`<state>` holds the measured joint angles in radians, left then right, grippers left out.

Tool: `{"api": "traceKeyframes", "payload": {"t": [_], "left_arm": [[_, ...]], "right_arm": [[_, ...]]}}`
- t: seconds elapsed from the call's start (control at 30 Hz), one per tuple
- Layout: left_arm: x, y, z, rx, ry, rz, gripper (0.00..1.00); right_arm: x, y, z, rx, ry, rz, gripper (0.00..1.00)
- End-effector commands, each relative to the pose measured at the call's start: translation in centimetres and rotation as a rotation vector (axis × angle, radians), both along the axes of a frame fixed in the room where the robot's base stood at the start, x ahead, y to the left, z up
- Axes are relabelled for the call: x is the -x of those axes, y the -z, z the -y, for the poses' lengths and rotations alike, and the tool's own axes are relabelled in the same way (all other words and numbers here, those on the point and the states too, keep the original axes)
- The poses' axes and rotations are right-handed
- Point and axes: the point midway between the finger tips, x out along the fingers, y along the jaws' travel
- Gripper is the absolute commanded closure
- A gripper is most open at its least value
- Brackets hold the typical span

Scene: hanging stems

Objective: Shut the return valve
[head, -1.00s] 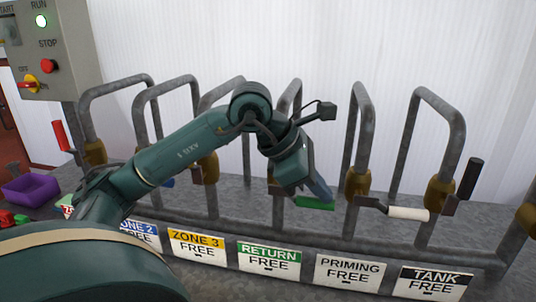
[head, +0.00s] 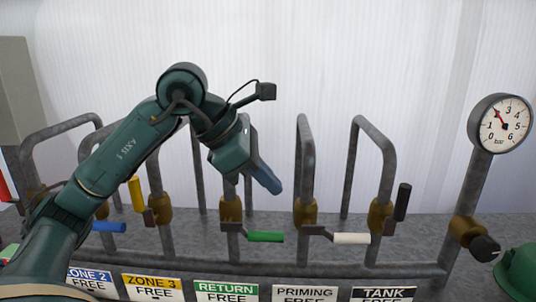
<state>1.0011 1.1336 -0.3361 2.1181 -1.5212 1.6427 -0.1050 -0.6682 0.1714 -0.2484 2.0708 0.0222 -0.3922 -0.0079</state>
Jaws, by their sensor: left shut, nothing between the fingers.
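The return valve is the one with the green handle (head: 265,237), above the RETURN sign (head: 226,292), which reads FREE. Its brass body (head: 231,212) sits on a vertical grey pipe. The green handle lies about level, crosswise to the pipe, pointing right. My left gripper (head: 272,186) is shut and empty, its blue-grey fingers pointing down and right. In the picture it is above the green handle, with a gap between them. My right gripper is not in view.
The priming valve's white handle (head: 351,239) is level at right; the tank valve's black handle (head: 402,202) and zone 3's yellow handle (head: 137,194) stand upright. A blue handle (head: 109,227) is level at left. A pressure gauge (head: 500,123) stands at far right.

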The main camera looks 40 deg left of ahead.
Motion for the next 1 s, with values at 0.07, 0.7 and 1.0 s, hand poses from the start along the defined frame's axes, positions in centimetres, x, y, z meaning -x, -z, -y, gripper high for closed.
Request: {"api": "traceKeyframes", "payload": {"t": [0.07,0.7,1.0], "left_arm": [[0.2,-1.6,0.2,0.001,0.001,0.006,1.00],[0.6,-3.5,0.4,0.000,0.000,0.000,1.00],[0.6,-3.5,0.4,0.000,-0.001,0.001,1.00]], "right_arm": [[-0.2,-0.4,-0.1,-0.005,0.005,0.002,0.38],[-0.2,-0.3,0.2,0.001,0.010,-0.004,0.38],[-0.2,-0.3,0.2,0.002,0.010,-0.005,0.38]]}}
